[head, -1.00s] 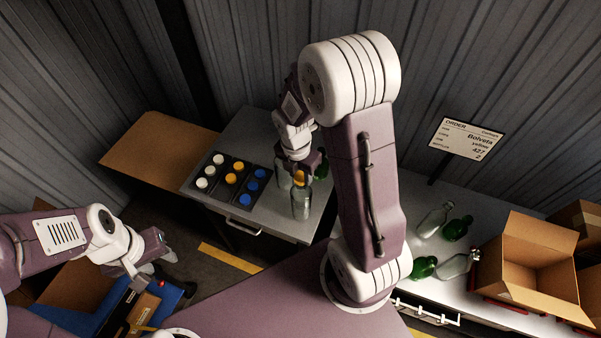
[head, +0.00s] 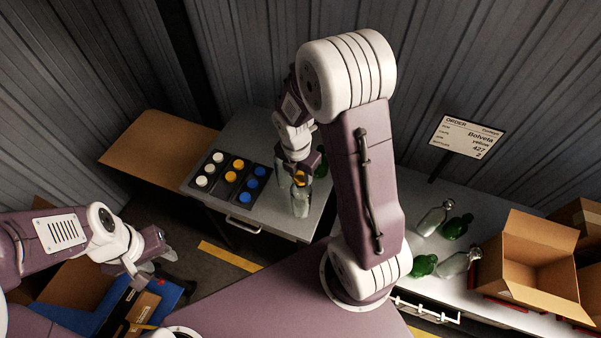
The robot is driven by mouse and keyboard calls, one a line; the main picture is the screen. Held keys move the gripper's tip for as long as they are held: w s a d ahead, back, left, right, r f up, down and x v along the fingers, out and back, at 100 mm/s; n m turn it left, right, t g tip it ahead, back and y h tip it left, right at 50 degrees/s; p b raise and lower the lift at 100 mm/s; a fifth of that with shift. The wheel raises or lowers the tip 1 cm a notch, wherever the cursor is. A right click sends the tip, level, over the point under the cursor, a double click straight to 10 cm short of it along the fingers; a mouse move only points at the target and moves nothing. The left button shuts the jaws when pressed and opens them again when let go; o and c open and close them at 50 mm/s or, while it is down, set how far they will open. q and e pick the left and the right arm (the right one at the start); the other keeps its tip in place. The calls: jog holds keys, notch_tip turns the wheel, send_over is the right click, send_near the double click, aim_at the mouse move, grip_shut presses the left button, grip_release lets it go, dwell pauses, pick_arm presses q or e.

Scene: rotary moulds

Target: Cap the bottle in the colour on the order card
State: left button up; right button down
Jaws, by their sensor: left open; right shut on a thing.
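The order card (head: 467,137) stands at the right and reads "Bolveta", "yellow", 427 and 2. My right gripper (head: 299,175) is shut on a yellow cap (head: 300,180) at the mouth of a clear bottle (head: 300,203), which stands upright on the grey table. I cannot tell whether the cap is seated. Another clear bottle (head: 282,177) and a green bottle (head: 321,166) stand behind, partly hidden by the gripper. A black cap tray (head: 222,194) holds white caps (head: 210,168), yellow caps (head: 231,177) and blue caps (head: 252,183). My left gripper (head: 152,268) is open and empty at the lower left.
Clear bottles (head: 434,218) and green bottles (head: 457,227) lie on the right-hand bench (head: 405,188). An open cardboard box (head: 530,258) stands beside them. A brown board (head: 160,147) adjoins the grey table. A blue cart (head: 172,297) is under my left gripper.

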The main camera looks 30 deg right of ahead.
aim_at(301, 177)
jog(key=shift+f, duration=0.15)
jog(key=c, duration=0.8)
grip_release()
jog(key=o, duration=0.5)
notch_tip(301, 177, up, 6)
jog(key=p, duration=0.7)
grip_shut()
